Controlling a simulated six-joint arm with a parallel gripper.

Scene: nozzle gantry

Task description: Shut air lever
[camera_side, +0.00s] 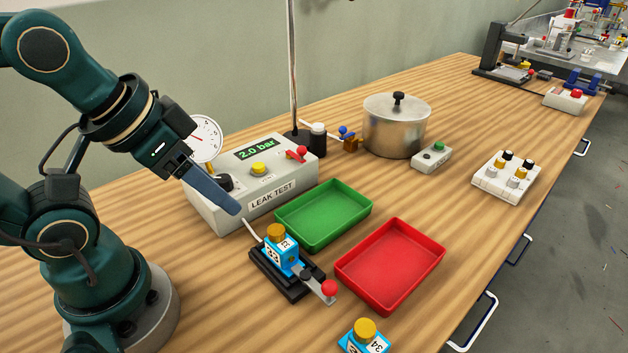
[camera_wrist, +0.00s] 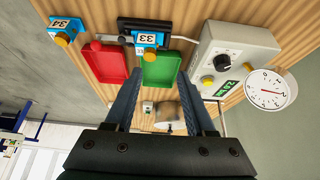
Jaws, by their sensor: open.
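The grey LEAK TEST box (camera_side: 262,200) shows 2.0 bar on its display (camera_side: 255,148). A small red lever (camera_side: 297,153) sits on its right end; I cannot make it out in the wrist view. A valve with a blue knob (camera_side: 344,131) stands behind the box, joined to a thin pipe. Which of these is the air lever is not labelled. My gripper (camera_side: 226,201) is open and empty, in front of the box's left part and apart from the red lever. In the wrist view its two fingers (camera_wrist: 160,74) are spread, with the box (camera_wrist: 238,45) to their right.
A clamp fixture (camera_side: 290,282) holds blue block 33 (camera_side: 283,258) near my gripper. A green tray (camera_side: 325,238) and a red tray (camera_side: 352,268) are empty. Block 34 (camera_side: 366,343) lies at the front. A pot (camera_side: 397,133) and small control boxes stand farther right.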

